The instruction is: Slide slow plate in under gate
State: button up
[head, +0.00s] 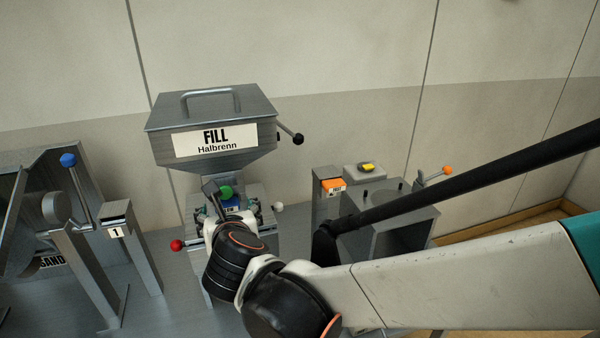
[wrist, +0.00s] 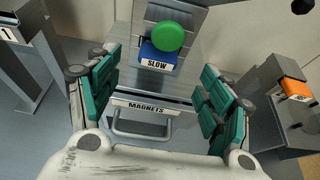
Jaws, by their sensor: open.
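The blue plate labelled SLOW (wrist: 157,58), with a round green knob (wrist: 170,38) on it, sits on a grey metal surface in the wrist view. The green knob also shows in the head view (head: 226,192), below the hopper labelled FILL (head: 222,143). My gripper (wrist: 160,66) is open, its teal-padded fingers to the left and right of the plate and apart from it. A grey upright panel stands behind the plate; I cannot tell whether it is the gate. In the head view my wrist partly hides the plate.
Below the plate is a front labelled MAGNETS (wrist: 142,107) with a bar handle (wrist: 140,128). A red-knobbed lever (head: 177,245) is at the left of the hopper stand. A blue-knobbed lever (head: 68,160) stands further left, and an orange-labelled post (head: 330,187) stands right.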

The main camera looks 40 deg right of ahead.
jog(key=shift+v, duration=1.9)
